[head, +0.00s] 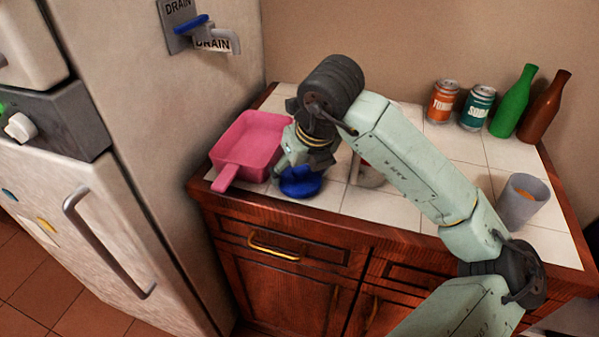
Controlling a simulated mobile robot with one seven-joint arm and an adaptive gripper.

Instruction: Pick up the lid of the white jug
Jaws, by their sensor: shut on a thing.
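A round blue lid (299,184) is at the tips of my gripper (303,166), near the front edge of the tiled counter. My gripper points down and is shut on the lid. The fingers are small in the head view and partly hidden by my own wrist. I cannot tell whether the lid touches the counter. The white jug (369,175) stands to the right of the lid, and my arm hides most of it.
A pink pan (247,145) lies just left of my gripper, by the fridge (160,140). Two cans (443,101) (477,107), a green bottle (513,101) and a brown bottle (545,107) stand at the back right. A grey cup (521,200) stands at the right.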

